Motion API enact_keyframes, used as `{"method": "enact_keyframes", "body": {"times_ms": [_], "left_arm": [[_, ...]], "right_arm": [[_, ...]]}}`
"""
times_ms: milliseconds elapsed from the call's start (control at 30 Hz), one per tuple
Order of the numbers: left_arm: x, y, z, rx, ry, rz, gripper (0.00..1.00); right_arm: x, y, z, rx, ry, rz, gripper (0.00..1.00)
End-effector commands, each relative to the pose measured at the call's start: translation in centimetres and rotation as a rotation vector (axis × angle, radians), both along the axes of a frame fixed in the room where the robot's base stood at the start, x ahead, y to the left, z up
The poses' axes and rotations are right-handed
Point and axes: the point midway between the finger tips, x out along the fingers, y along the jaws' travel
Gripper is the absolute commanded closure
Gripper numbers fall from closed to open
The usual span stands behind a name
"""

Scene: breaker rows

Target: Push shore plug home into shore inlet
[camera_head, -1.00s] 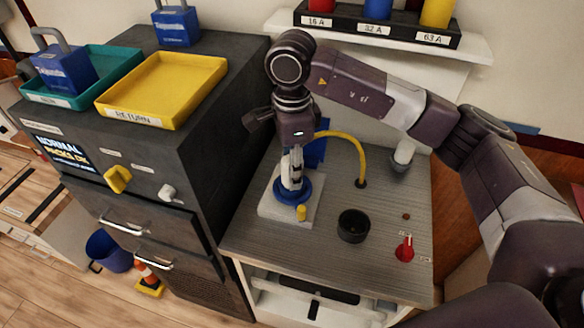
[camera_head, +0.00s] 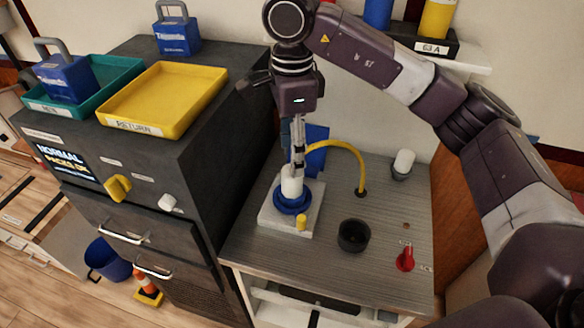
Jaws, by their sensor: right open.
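A white upright plug body (camera_head: 291,183), likely the shore plug, stands in a round blue collar (camera_head: 292,202), likely the shore inlet, on a pale square base (camera_head: 267,216). I cannot tell how deep it sits. My right gripper (camera_head: 298,166) is open, pointing down just above the plug's top. A blue flap (camera_head: 317,145) stands behind it. A yellow cable (camera_head: 350,152) arcs from a hole in the counter to behind the gripper, where its end is hidden. A small yellow peg (camera_head: 301,223) is at the base's front corner. My left gripper is out of view.
A black cup (camera_head: 353,236), a red knob (camera_head: 405,258) and a white cylinder in a grey holder (camera_head: 403,164) are on the grey counter (camera_head: 325,262). A dark cabinet with a yellow tray (camera_head: 165,97) stands close on the left. A shelf is behind my arm.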

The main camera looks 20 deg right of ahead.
Motion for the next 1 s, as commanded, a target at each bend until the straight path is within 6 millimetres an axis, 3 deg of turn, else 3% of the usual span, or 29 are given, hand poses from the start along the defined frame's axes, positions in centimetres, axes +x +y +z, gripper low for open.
{"method": "enact_keyframes", "body": {"times_ms": [100, 233, 800, 1000], "left_arm": [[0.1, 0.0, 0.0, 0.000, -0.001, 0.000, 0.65], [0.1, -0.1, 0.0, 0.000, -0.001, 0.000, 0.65], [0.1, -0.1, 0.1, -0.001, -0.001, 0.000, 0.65], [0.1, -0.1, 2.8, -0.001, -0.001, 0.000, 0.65]], "right_arm": [[0.1, 0.0, 2.0, 0.000, -0.003, 0.000, 0.46], [0.0, 0.0, 3.1, -0.001, -0.001, 0.001, 0.46], [0.0, 0.0, 3.5, 0.000, 0.001, 0.000, 0.46], [0.0, 0.0, 6.3, 0.000, 0.000, 0.000, 0.46]]}}
